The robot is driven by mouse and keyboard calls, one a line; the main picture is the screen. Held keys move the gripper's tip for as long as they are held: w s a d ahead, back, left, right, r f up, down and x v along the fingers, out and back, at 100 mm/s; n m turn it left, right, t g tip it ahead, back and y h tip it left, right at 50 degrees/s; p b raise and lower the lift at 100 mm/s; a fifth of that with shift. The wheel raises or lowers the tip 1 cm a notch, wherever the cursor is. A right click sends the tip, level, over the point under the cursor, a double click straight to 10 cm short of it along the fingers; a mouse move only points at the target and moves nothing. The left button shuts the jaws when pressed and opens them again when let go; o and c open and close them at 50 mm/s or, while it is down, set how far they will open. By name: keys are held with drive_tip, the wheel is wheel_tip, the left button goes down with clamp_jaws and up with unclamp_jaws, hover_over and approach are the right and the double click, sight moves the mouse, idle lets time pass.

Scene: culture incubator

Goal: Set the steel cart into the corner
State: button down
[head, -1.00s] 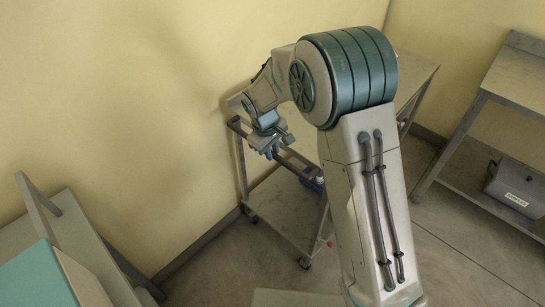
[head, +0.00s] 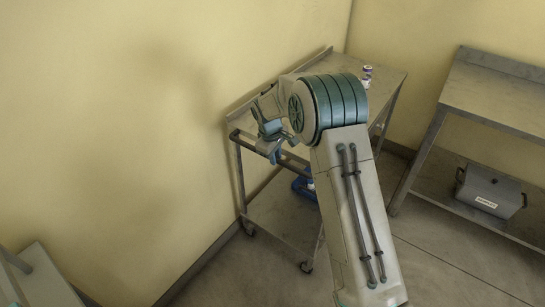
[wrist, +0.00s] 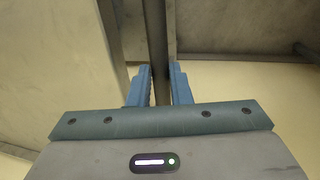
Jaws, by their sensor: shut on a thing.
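The steel cart (head: 270,207) stands by the yellow wall, left of the room corner (head: 348,45). Its lower shelf, dark handle rail and casters show in the head view; my arm hides much of its right side. My gripper (head: 269,152) is at the rail on the cart's near end. In the wrist view, the blue fingers (wrist: 160,85) are closed on a dark bar (wrist: 158,45), which I take to be the cart's rail. A blue object (head: 303,186) sits on or behind the cart, partly hidden by my arm.
A steel top (head: 335,72) carrying a can (head: 367,75) reaches near the corner; its join with the cart is unclear. A steel bench (head: 500,90) stands right, with a grey box (head: 490,191) on its lower shelf. Floor (head: 440,250) is clear at lower right.

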drive_tip(key=shift+w+r, duration=0.2)
drive_tip(key=shift+w, duration=0.1)
drive_tip(key=c, duration=1.6)
unclamp_jaws()
drive_tip(key=shift+d, duration=0.1)
drive_tip(key=shift+o, duration=1.4)
drive_tip(key=shift+w+d+f, duration=0.1)
drive_tip(key=shift+a, duration=0.2)
wheel_tip(320, 180, up, 14)
drive_tip(key=s+a, duration=0.1)
drive_tip(key=s, duration=0.1)
drive_tip(key=shift+s+a+f, duration=0.15)
drive_tip(key=shift+s+f, duration=0.05)
drive_tip(key=shift+f, duration=0.05)
